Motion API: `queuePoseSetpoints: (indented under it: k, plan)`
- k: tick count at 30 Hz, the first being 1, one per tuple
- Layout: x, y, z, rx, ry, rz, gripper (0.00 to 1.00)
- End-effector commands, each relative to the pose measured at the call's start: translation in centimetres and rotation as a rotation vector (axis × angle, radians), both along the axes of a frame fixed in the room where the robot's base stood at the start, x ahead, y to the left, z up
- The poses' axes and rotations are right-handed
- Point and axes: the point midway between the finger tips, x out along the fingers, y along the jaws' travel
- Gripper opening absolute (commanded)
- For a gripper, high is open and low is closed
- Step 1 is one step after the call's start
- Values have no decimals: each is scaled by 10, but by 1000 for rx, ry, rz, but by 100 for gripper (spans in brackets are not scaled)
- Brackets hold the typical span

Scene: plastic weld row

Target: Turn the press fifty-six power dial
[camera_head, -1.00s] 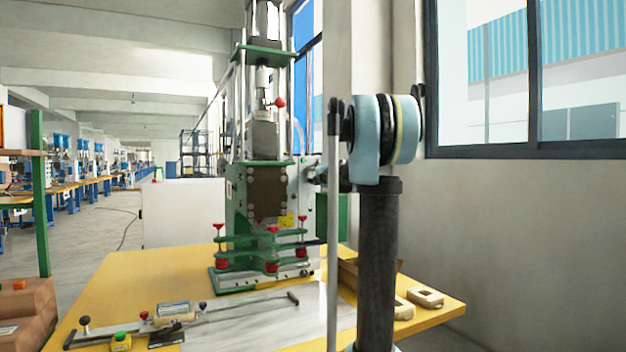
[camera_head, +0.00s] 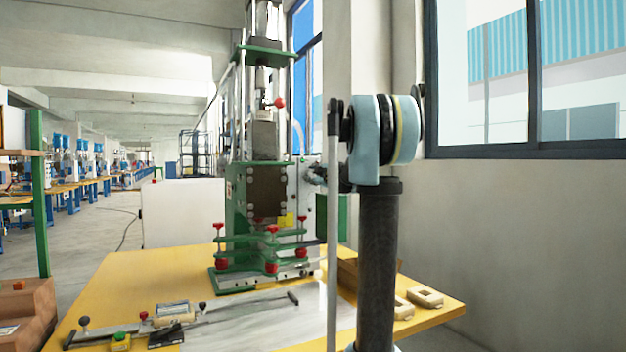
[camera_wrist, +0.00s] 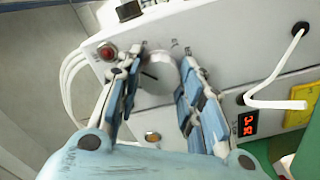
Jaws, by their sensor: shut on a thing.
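The power dial (camera_wrist: 158,76) is a round silver knob with a dark pointer line, on a white control box (camera_wrist: 230,58) in the wrist view. My gripper (camera_wrist: 161,60) has one finger on each side of the dial and is shut on it. The fingers cover parts of its left and right edges. In the head view, the green press (camera_head: 268,190) stands on the yellow table, with the white box (camera_head: 303,200) at its right side. My arm hides part of that area, and the dial cannot be made out there.
On the box are a red button (camera_wrist: 107,51), a red numeric display (camera_wrist: 250,123) and a plugged-in white cable (camera_wrist: 283,65). The yellow table (camera_head: 130,275) holds a lever tool (camera_head: 200,316) and small tan parts (camera_head: 425,297). A wall with a window is at the right.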

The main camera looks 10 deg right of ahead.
Motion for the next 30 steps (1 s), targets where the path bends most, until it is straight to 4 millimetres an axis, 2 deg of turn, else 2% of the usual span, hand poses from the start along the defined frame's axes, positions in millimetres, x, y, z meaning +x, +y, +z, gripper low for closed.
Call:
queuePoseSetpoints:
  k: [6,15,30]
  plan:
    - [-2,-1,-3,163,55,-1,11]
    - [-2,-1,-3,320,106,-1,11]
    - [-2,-1,-3,383,126,-1,11]
